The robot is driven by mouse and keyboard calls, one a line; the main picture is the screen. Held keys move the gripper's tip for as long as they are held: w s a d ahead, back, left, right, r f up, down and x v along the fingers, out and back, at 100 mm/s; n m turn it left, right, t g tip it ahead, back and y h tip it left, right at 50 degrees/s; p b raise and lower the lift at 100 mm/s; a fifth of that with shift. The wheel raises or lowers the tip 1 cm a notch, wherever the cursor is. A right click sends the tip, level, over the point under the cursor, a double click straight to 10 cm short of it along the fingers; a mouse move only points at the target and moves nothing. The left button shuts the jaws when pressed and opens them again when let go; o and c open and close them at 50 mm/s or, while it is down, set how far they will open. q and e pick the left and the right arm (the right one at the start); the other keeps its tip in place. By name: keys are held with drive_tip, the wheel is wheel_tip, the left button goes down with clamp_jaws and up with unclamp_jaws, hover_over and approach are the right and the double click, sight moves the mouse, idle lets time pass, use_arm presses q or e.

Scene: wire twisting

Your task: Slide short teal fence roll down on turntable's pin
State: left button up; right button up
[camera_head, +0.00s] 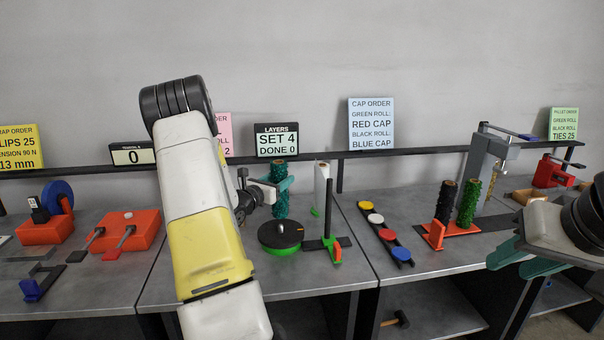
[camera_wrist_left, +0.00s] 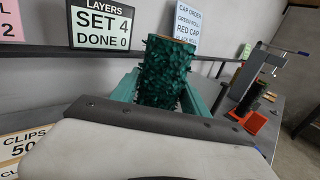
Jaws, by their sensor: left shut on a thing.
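The short teal fence roll (camera_head: 279,190) is upright, with a brown end on top. My left gripper (camera_head: 268,188) is shut on it from the left. In the left wrist view, the roll (camera_wrist_left: 166,72) sits between the teal fingers. The turntable (camera_head: 280,236) has a black top, a green base and a short pale pin (camera_head: 281,228) at its middle. The roll appears just behind the turntable in the picture, off the pin; I cannot tell whether its bottom touches the bench. My right gripper (camera_head: 525,262) is far right, over the bench; its fingertips do not show clearly.
A green-footed stand with a white roll (camera_head: 321,186) is right of the turntable. A strip of coloured caps (camera_head: 385,232) lies further right. Black and green rolls (camera_head: 467,203) stand on an orange base. An orange block (camera_head: 127,230) is at left. A layers sign (camera_head: 277,140) reads "SET 4 DONE 0".

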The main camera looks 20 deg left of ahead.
use_arm(q)
drive_tip(key=shift+f, duration=3.3)
drive_tip(key=o, duration=1.6)
drive_tip(key=shift+c, duration=0.2)
drive_tip(key=shift+f, duration=0.1)
drive_tip(key=s, duration=0.7)
drive_tip(key=shift+s+a, duration=0.4)
drive_tip(key=shift+a, duration=0.05)
